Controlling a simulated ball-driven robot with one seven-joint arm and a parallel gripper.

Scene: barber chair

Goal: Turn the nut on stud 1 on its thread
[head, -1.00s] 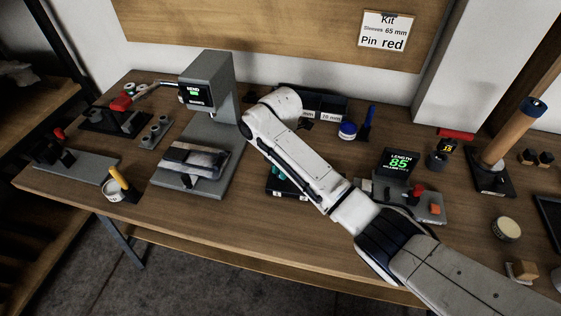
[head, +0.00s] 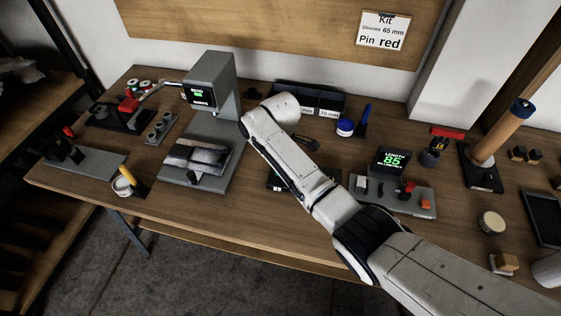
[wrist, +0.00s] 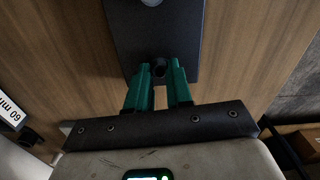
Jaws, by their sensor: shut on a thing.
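My gripper (wrist: 160,67) has two green fingers, seen in the wrist view. They are shut on a small dark round piece, which looks like the nut (wrist: 160,71) on its stud, near the edge of a black plate (wrist: 128,45). The nut is small and dark, so its height on the thread cannot be told. A pale round thing (wrist: 152,2) shows farther along the plate, cut by the frame's top. In the head view my arm hides the gripper and the nut; a part of the black plate (head: 273,181) shows beside the arm.
A grey bending press (head: 215,90) stands left of my arm. A length gauge (head: 393,160) reading 85 stands to the right. Labelled bins (head: 322,97), a blue-lidded jar (head: 345,127) and a wooden-handled tool (head: 500,135) are behind and right. Bare wood lies in front of the plate.

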